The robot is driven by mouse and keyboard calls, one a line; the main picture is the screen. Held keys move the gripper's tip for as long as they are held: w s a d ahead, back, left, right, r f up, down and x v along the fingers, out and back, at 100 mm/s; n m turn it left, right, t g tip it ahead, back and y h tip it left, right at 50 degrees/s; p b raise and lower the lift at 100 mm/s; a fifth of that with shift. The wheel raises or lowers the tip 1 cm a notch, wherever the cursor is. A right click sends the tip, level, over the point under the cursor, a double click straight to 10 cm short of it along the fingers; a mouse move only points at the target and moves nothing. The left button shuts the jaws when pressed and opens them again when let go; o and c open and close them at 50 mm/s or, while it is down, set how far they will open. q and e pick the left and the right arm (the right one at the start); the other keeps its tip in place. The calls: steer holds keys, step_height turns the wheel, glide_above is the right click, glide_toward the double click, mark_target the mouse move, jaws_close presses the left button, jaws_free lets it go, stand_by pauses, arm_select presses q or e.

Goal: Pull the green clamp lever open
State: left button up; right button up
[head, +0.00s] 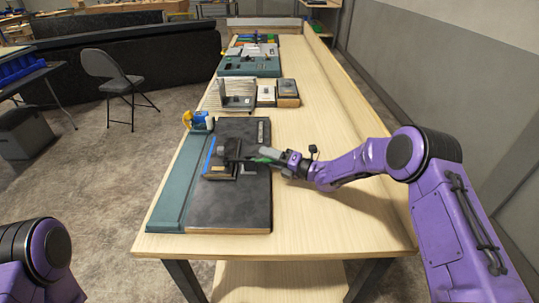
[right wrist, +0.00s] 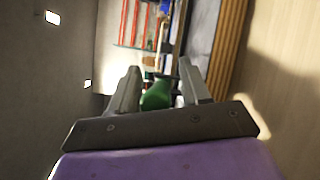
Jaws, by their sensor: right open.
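The green clamp lever (head: 268,153) is at the right side of the dark fixture plate (head: 230,209) on the table. In the right wrist view, its rounded green end (right wrist: 156,94) sits between the two fingers of my right gripper (right wrist: 160,85). In the head view, my right gripper (head: 278,160) reaches in from the right at the lever, and its fingers partly hide it. The right gripper is open, with its fingers on either side of the lever. Whether either finger touches it I cannot tell. My left gripper is out of view; only part of my left arm shows at the lower left.
The fixture carries a clamp block and a blue strip (head: 210,155), beside a teal rail (head: 173,190). A yellow and blue item (head: 199,120) stands at its back left. More fixtures (head: 237,95) stand farther back. The wooden table (head: 325,110) is clear on the right.

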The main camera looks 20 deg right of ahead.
steer(key=shift+s+r, duration=0.1)
steer(key=shift+s, duration=0.05)
jaws_close()
